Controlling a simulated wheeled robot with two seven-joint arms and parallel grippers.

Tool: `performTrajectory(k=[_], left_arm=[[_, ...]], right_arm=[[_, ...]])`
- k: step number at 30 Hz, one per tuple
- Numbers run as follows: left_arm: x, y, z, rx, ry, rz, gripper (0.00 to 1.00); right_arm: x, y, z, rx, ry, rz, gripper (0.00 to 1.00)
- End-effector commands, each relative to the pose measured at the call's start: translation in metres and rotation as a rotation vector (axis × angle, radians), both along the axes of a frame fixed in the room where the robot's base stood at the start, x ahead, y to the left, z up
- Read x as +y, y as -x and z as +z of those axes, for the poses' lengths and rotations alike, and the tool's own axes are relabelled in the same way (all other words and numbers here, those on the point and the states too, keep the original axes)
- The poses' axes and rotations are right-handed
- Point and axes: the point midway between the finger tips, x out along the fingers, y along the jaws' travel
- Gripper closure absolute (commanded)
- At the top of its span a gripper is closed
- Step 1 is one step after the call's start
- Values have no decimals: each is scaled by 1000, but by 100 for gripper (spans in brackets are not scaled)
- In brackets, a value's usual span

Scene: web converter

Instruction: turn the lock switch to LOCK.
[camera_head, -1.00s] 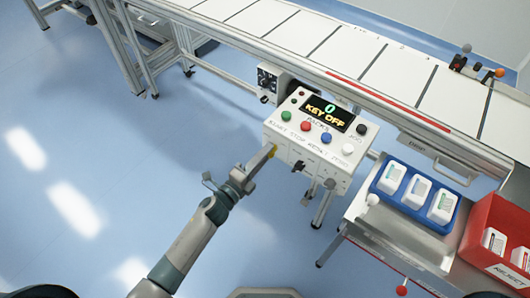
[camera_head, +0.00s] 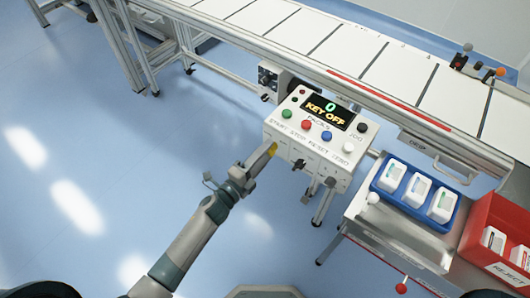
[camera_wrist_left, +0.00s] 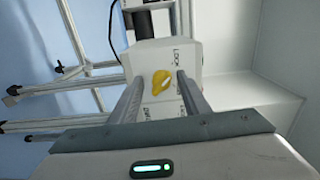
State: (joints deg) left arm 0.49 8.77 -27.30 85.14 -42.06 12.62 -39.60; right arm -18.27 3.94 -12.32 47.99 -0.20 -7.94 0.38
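The yellow lock switch (camera_wrist_left: 162,82) is on the side face of the white control box (camera_wrist_left: 165,55). The word LOCK is printed beside it at upper right in the left wrist view; another label below is partly hidden. In the head view only a bit of the yellow switch (camera_head: 273,151) shows past my left gripper (camera_head: 266,156). In the left wrist view my left gripper (camera_wrist_left: 160,76) is open, one finger on each side of the switch, with gaps visible between. Contact cannot be told. The box display (camera_head: 327,112) reads 0 and KEY OFF. My right gripper is not in view.
The box top has coloured buttons, among them a red one (camera_head: 307,125). A conveyor (camera_head: 350,55) runs behind it. A blue tray (camera_head: 430,218) with white packs and a red reject bin (camera_head: 480,255) stand to the right. The floor at left is clear.

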Motion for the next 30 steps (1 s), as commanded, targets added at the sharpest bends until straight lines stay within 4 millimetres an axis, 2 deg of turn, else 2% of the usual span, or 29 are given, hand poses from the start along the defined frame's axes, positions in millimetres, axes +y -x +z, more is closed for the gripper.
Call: performTrajectory(k=[8,14,30], left_arm=[[3,4,1,-3,0,0,57],[15,21,0,-2,-1,0,57],[77,106,-2,1,-1,1,57]], right_arm=[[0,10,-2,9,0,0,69],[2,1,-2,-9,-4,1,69],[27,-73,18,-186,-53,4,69]])
